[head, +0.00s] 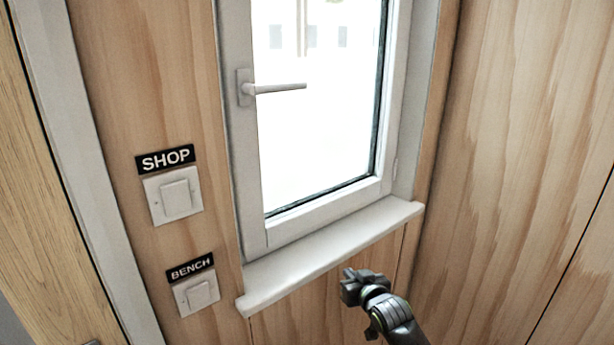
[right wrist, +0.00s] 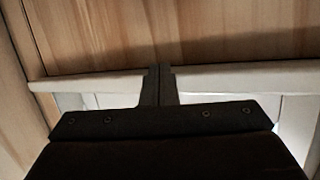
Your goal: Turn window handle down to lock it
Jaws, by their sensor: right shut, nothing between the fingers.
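The window handle (head: 280,88) is a light grey lever on the left side of the white window frame (head: 250,170). Its lever points to the right, about horizontal, across the bright glass. My right gripper (head: 347,285) is below the window sill, low and to the right of the handle, and well apart from it. In the right wrist view its fingers (right wrist: 158,72) are together with nothing between them, in front of the pale sill. The handle does not show in the right wrist view. My left gripper is in neither view.
The white sill (head: 330,250) juts out below the window, above my right gripper. Two light switches, labelled SHOP (head: 174,196) and BENCH (head: 197,293), are on the wood wall left of the window. A wood wall (head: 510,150) stands to the right. The space before the glass is clear.

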